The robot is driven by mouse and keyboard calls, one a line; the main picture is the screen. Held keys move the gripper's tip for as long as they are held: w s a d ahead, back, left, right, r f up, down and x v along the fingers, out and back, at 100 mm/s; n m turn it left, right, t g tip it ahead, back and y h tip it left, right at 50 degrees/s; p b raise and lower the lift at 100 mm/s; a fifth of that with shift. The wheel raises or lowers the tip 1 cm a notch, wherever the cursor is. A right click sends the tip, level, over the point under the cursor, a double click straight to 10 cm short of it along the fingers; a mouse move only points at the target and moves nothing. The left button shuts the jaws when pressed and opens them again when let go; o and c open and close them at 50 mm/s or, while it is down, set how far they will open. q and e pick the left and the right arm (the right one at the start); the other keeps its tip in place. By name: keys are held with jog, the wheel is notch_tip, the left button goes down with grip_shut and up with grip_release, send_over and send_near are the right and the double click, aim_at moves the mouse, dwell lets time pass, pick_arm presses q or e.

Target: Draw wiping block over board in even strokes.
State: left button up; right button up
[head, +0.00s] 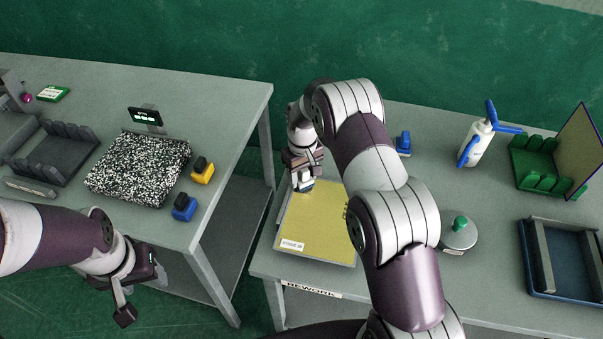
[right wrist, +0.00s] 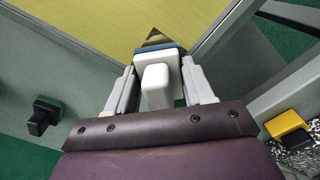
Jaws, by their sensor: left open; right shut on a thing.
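The yellow board (head: 318,228) lies on the rework bench with a white label near its front-left corner. It also fills the top of the right wrist view (right wrist: 110,22). My right gripper (head: 304,180) is at the board's far-left corner, shut on the wiping block. In the right wrist view the block's white handle (right wrist: 158,86) sits between the fingers, with its blue base (right wrist: 160,50) at the board's edge region. A dark triangular patch shows beside the base. I cannot tell whether the base touches the board. My left gripper (head: 138,284) is open and empty, low in front of the left bench.
The left bench holds a speckled slab (head: 140,168), a yellow block (head: 202,170) and a blue block (head: 184,208). On the right bench are a blue block (head: 403,143), spray bottle (head: 476,143), green rack (head: 535,165), round pot (head: 459,236) and blue tray (head: 530,282). A gap separates the benches.

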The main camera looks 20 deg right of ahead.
aim_at(315, 183)
jog(key=s+d, duration=0.1)
jog(key=d, duration=0.2)
jog(key=shift+s+p, duration=0.3)
jog(key=shift+s, duration=0.1)
jog(key=shift+w+a+r+p, duration=0.1)
jog(key=shift+r+p, duration=0.25)
jog(key=shift+r, duration=0.2)
notch_tip(315, 183, up, 5)
jog(key=p, duration=0.3)
jog(key=shift+p, duration=0.3)
notch_tip(315, 183, up, 3)
jog(key=shift+r+p, duration=0.1)
jog(key=shift+p, duration=0.95)
